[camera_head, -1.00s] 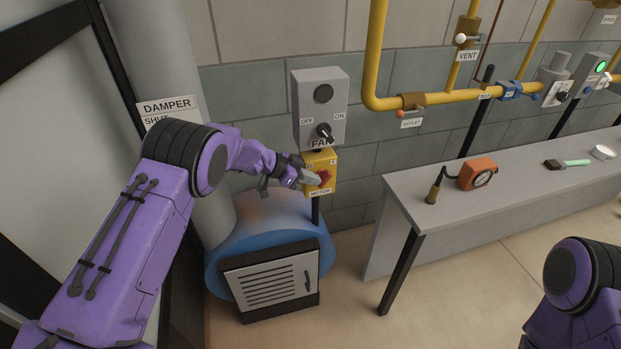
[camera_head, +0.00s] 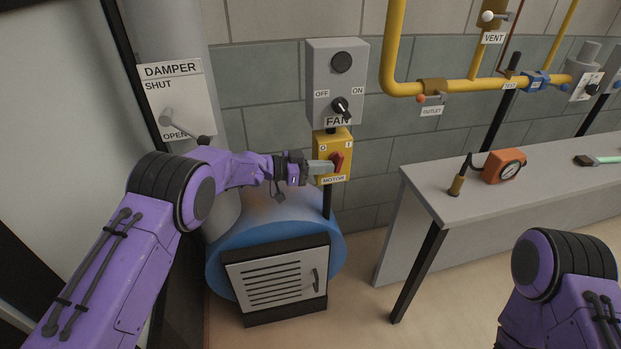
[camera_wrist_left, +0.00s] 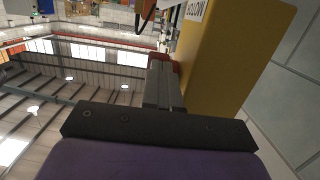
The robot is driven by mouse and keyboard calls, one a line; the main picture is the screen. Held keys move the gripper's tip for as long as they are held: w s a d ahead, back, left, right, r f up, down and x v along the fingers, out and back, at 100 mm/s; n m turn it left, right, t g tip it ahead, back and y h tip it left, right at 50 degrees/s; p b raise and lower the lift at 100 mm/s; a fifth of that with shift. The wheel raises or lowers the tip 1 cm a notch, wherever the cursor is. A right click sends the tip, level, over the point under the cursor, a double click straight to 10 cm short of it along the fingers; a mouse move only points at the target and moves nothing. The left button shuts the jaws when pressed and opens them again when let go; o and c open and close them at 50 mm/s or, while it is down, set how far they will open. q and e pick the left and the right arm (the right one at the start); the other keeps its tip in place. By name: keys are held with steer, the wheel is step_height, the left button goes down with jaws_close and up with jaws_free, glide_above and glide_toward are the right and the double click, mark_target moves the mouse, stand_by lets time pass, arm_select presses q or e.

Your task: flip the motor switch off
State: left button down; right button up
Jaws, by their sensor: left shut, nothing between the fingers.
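The yellow motor switch box (camera_head: 342,144) hangs below the grey fan box, with a red handle (camera_head: 337,161) on its front, "O" at its left and "I" at its right. The handle leans up toward the right, near the "I" side. My left gripper (camera_head: 329,168) is shut and empty, its fingertips at the left side of the red handle; whether they touch it I cannot tell. In the left wrist view the shut fingers (camera_wrist_left: 162,85) lie beside the yellow box (camera_wrist_left: 225,50), with a bit of red at their tips. My right gripper is not in view.
The grey fan box (camera_head: 338,75) with its black knob is just above. A damper plate (camera_head: 182,97) with a lever is at the left. A blue drum (camera_head: 338,250) stands below.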

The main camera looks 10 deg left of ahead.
arm_select(q)
steer(key=s+a+f+t+h+b, duration=0.1)
steer(key=s+a+f+h+b, duration=0.2)
steer(key=a+f+b, duration=0.6)
steer(key=shift+s+a+f+t+h+b, duration=0.15)
steer(key=shift+s+a+t+h+b, duration=0.15)
steer(key=shift+s+a+b, duration=0.4)
steer(key=shift+s+d, duration=0.1)
steer(key=shift+d, duration=0.1)
